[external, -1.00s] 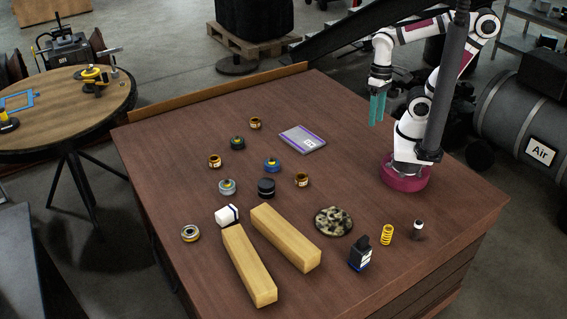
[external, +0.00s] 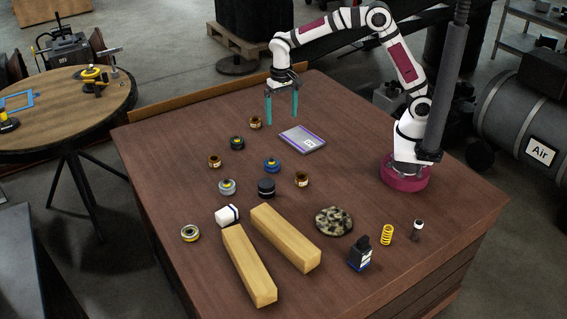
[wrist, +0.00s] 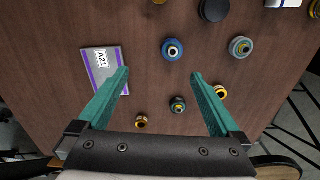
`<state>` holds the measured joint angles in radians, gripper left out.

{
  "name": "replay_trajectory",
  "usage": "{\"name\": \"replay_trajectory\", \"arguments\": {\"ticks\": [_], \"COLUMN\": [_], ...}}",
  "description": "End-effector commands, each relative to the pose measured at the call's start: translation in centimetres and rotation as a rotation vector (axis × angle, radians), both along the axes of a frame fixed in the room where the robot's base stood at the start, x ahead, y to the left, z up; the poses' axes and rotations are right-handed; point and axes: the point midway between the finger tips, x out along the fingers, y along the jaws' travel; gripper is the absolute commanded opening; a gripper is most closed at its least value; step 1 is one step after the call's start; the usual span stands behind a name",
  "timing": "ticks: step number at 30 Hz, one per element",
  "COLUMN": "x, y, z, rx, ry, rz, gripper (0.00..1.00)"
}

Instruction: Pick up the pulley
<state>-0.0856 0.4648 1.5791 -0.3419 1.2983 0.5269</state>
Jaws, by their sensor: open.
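I cannot tell for sure which part is the pulley. Three similar round parts with yellow at the centre stand on the table: a blue one (external: 272,165), a grey one (external: 228,187) and a dark green one (external: 237,143). In the wrist view the blue one (wrist: 167,52) is just beyond the fingertips, the dark green one (wrist: 178,105) lies between the fingers, and the grey one (wrist: 241,47) is at upper right. My gripper (external: 281,119) is open, empty and pointing down above the table, close to the booklet; it also shows in the wrist view (wrist: 160,73).
A purple-edged booklet (external: 302,139) lies to the right of these parts. Brass bushings (external: 302,180) and a black cap (external: 266,188) stand close by. Two wooden blocks (external: 285,238), a speckled disc (external: 334,221), a bottle (external: 360,254) and a yellow spring (external: 387,235) lie nearer the front.

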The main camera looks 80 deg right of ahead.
Motion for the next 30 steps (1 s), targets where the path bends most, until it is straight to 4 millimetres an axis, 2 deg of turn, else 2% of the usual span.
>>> {"name": "replay_trajectory", "arguments": {"ticks": [1, 2, 5, 15, 20, 24, 27, 30], "x": [1.6, 2.3, 3.5, 3.4, 3.4, 3.0, 3.1, 3.1], "y": [0.2, 0.3, 0.5, 0.6, 0.8, 1.7, 1.6, 1.6], "z": [-1.3, -1.8, -3.3, -12.0, -14.0, -16.8, -18.2, -18.6], "rx": [-0.009, -0.012, -0.019, -0.019, -0.019, -0.019, -0.019, -0.018], "ry": [0.002, 0.000, -0.004, -0.001, -0.003, -0.001, -0.003, -0.006], "rz": [-0.017, -0.027, -0.045, -0.046, -0.044, -0.045, -0.046, -0.045], "gripper": [1.00, 1.00, 1.00, 1.00, 1.00, 1.00, 1.00, 1.00]}}
